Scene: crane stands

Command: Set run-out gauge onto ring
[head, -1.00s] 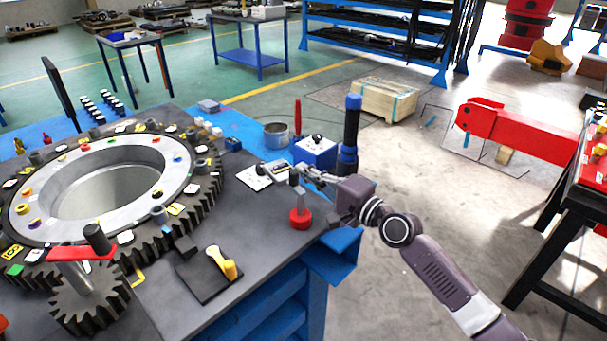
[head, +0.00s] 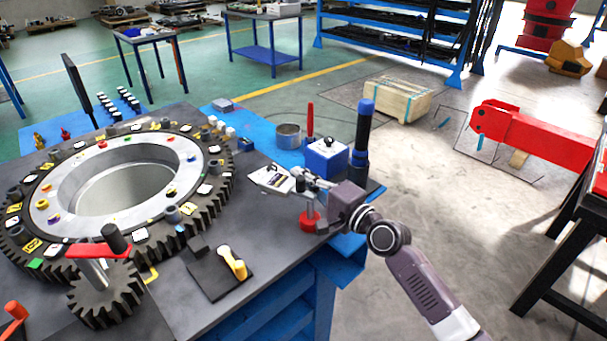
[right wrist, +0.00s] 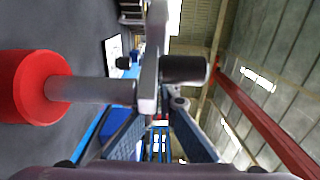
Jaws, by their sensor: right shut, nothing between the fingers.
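The gauge, which I take to be the piece with a red round base (head: 310,221) and grey post, stands upright near the right edge of the dark table. In the right wrist view its red base (right wrist: 35,87) is at left, the post points right, and a black cylinder shows past my finger. My right gripper (head: 296,181) is at the top of the post, shut with nothing held; whether it touches the post is unclear. The ring (head: 60,210) is the pale metal ring inside a dark toothed gear, at left. My left gripper is not in view.
A white card (head: 268,178), a blue box (head: 326,157) and a dark, blue-topped cylinder (head: 363,135) are near my right gripper.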

